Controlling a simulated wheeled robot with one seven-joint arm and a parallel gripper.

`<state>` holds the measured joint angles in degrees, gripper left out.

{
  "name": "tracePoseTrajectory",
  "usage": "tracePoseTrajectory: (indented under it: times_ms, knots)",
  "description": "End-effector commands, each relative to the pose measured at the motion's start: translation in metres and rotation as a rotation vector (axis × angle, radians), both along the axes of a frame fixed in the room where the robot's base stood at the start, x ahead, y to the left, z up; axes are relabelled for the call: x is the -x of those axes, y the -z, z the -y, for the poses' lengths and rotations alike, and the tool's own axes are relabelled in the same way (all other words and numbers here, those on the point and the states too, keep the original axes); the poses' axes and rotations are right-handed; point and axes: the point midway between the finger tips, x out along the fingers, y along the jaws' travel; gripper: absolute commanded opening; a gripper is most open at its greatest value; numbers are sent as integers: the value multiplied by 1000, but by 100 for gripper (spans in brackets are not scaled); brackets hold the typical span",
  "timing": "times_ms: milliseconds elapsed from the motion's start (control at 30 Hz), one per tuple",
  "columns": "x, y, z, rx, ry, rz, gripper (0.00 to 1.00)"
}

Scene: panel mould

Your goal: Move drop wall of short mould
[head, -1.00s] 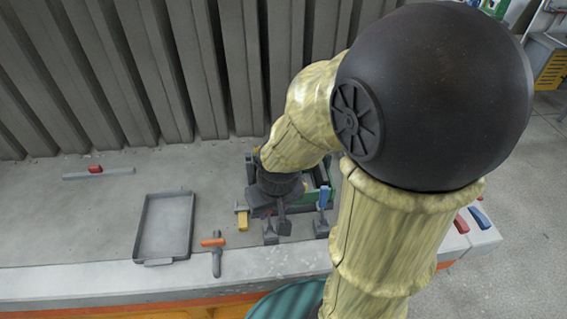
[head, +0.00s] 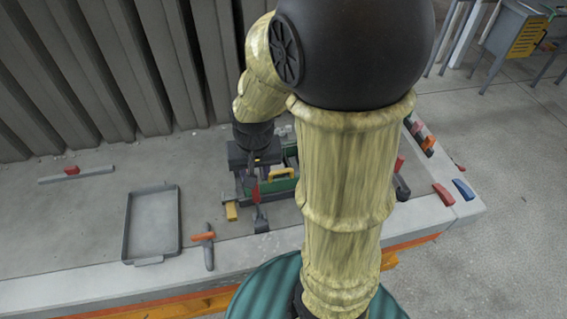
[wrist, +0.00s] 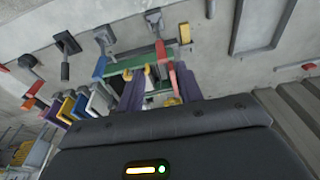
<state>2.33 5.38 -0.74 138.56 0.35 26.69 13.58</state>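The short mould, with green walls (head: 278,186), stands on the grey bench and is partly hidden by my arm. A yellow handle (head: 283,173) shows at its green wall. In the wrist view the green wall (wrist: 150,62) lies beyond my fingers. My gripper (head: 262,170) points down over the mould's left part. In the wrist view my gripper (wrist: 160,88) shows two purplish fingers, apart, with no thing seen held between them. A red-handled clamp (head: 256,194) stands at the mould's near side, close to the fingers. I cannot tell whether a finger touches the mould.
A grey tray (head: 129,235) and an orange-handled tool (head: 207,246) lie to the left. A yellow piece (head: 231,211) is beside the mould. A bar with a red block (head: 72,170) lies at the back left. Red (head: 443,194) and blue (head: 463,189) blocks lie at the right end.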

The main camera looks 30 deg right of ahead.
Motion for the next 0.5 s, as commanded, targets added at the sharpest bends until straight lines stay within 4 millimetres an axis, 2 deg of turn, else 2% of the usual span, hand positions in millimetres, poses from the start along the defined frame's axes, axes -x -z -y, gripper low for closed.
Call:
tracePoseTrajectory:
  times_ms: [33,200,400,500]
  knots:
    - [-14,-5,9,-14,106,-23,36]
    - [-58,-13,43,-57,540,-121,36]
    - [-98,-16,90,-65,1058,-228,36]
    - [-112,-16,114,-54,1292,-271,36]
